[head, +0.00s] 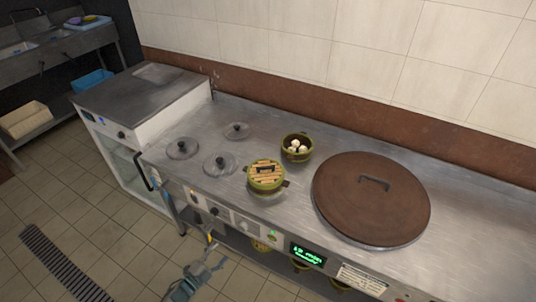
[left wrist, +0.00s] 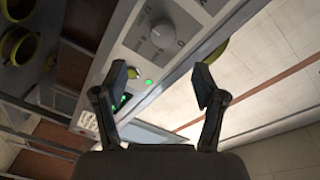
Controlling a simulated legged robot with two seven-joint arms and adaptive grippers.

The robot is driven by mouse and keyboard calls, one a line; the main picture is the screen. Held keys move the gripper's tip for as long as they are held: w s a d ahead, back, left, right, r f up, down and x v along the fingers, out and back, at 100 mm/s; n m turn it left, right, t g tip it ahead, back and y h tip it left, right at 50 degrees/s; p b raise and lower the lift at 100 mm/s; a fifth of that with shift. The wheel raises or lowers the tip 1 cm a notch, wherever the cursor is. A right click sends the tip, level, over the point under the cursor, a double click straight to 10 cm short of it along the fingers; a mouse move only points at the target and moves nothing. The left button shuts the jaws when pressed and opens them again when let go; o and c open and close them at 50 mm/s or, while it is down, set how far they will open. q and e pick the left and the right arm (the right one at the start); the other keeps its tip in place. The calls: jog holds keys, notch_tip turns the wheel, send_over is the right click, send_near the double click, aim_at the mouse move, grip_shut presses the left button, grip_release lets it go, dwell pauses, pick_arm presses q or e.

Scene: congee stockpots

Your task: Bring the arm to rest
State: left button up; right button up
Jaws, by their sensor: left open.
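My left gripper (head: 208,256) hangs low in front of the counter in the head view, below the counter's front edge and near the control panel. In the left wrist view the left gripper (left wrist: 162,82) has its two dark fingers spread wide apart with nothing between them. A grey knob (left wrist: 162,32) and green lights on the panel show beyond the fingers. My right gripper is in neither view.
Pots stand on a shelf below.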

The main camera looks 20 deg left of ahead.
pick_arm(q)
jog(key=s+d+f+n+g+y+p, duration=0.2)
jog(key=s+d+f+n+g+p, duration=0.2)
jog(key=s+f, duration=0.2)
jog(key=s+d+f+n+g+y+p, duration=0.2)
jog(key=s+d+f+n+g+p, duration=0.15)
jog(key=s+f, duration=0.3)
jog(key=s+d+f+n+g+p, duration=0.1)
jog(key=s+d+g, duration=0.3)
jog(key=s, duration=0.4)
jog(key=s+d+f+n+g+p, duration=0.2)
jog(key=s+d+f+n+g, duration=0.1)
jog(key=s, duration=0.5)
jog(key=d+g, duration=0.1)
jog(key=d, duration=0.1)
jog(key=shift+s+d+f, duration=0.2)
jog(key=shift+d+f, duration=0.15)
jog(key=shift+d, duration=0.05)
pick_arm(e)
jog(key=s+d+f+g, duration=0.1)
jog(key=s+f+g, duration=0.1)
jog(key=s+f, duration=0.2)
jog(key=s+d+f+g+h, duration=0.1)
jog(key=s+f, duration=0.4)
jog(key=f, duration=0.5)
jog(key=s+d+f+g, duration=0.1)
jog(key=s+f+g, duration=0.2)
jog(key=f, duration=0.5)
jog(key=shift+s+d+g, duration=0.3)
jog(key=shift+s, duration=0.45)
